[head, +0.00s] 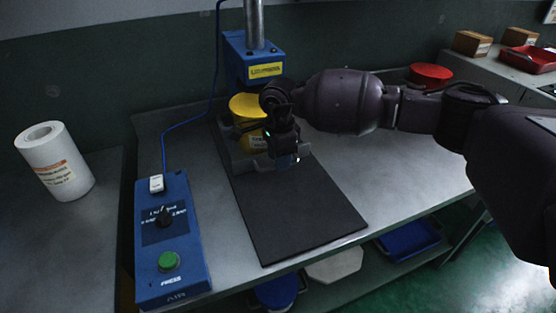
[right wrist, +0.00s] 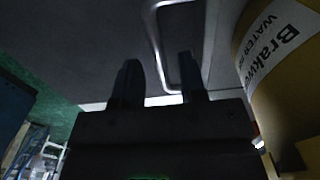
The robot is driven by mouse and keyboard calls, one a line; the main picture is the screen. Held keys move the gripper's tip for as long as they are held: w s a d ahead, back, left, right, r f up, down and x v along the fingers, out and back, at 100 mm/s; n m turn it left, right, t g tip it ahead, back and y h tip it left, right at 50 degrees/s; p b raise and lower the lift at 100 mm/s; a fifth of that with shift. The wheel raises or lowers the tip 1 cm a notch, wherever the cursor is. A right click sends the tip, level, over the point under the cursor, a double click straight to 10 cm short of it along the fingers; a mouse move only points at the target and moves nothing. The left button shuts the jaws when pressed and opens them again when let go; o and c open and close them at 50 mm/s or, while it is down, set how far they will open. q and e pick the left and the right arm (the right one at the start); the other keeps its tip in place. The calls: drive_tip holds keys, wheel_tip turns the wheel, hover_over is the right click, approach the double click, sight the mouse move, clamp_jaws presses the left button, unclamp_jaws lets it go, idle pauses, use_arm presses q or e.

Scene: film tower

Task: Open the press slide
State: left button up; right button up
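The blue press (head: 252,58) stands at the back of the bench. Beneath it, a yellow can (head: 246,108) sits on a grey metal part that appears to be the press slide (head: 237,163), at the back of a dark mat. My right gripper (head: 286,158) is in front of the can and hides part of it and the slide. In the right wrist view my two fingers (right wrist: 160,85) are apart, with a bent metal handle (right wrist: 158,55) between or just beyond them; contact cannot be told. The can (right wrist: 285,85) is close on the right there. My left gripper is out of view.
A blue control box (head: 170,240) with a knob and green button lies on the bench at left. A white roll (head: 55,160) stands further left. The dark mat (head: 298,205) is clear in front. A red round lid (head: 430,75) lies behind my arm.

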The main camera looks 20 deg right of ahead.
drive_tip(key=shift+f, duration=0.5)
clamp_jaws()
drive_tip(key=shift+s, duration=0.1)
